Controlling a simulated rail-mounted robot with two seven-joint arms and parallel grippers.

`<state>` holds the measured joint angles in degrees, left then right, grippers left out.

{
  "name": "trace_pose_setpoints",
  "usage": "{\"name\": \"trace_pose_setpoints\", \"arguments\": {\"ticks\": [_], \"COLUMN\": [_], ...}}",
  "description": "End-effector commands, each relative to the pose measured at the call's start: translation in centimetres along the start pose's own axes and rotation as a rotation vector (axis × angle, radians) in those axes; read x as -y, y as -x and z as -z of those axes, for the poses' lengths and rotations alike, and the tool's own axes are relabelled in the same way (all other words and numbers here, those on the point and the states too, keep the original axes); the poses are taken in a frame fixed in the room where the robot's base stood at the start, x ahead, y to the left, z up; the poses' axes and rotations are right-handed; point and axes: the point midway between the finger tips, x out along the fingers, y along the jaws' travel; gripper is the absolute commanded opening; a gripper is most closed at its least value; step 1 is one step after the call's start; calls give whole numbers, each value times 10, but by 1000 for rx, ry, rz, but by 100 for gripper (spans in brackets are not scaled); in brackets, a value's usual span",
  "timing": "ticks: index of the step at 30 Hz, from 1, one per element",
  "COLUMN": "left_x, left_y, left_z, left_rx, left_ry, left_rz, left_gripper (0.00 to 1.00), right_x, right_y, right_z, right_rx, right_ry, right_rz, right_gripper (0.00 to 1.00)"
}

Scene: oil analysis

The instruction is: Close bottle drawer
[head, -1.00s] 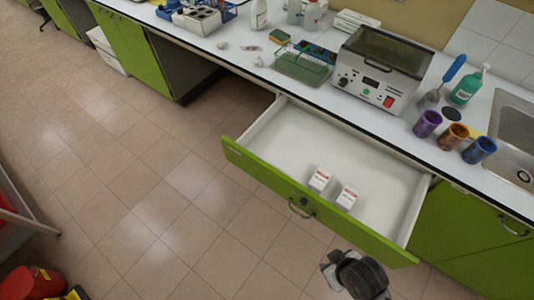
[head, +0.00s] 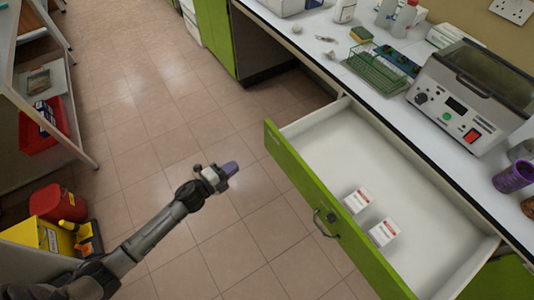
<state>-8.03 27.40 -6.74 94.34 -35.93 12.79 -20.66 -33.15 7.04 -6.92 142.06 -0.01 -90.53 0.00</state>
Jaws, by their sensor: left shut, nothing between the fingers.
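The bottle drawer (head: 297,178) is pulled far out from under the counter. Its green front carries a dark curved handle (head: 325,223). Two small white boxes with red marks, one (head: 357,201) beside the other (head: 384,232), stand inside near the front. My left gripper (head: 232,168) is over the floor to the left of the drawer front, apart from it. It is shut and empty, pointing right toward the drawer. My right gripper is out of view.
The counter above holds a white heater device (head: 466,98), a green rack (head: 379,73) and a purple cup (head: 514,177). A shelf with a red bin (head: 45,134) stands at the left. A yellow box (head: 52,236) is at the lower left. The floor between is clear.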

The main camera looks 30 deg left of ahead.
Motion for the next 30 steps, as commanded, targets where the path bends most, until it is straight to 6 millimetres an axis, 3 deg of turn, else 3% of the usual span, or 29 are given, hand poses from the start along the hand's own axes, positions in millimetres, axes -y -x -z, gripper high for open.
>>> {"name": "trace_pose_setpoints", "arguments": {"ticks": [11,30], "left_x": [-12,-13], "left_y": [-15,-120], "left_z": [-8,10], "left_rx": [-161,-161], "left_ry": [-145,-143], "left_rz": [9,9], "left_gripper": [0,0], "right_x": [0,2], "right_y": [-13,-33], "right_z": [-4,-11], "right_rx": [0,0], "right_ry": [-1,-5], "right_rz": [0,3], "right_gripper": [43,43]}}
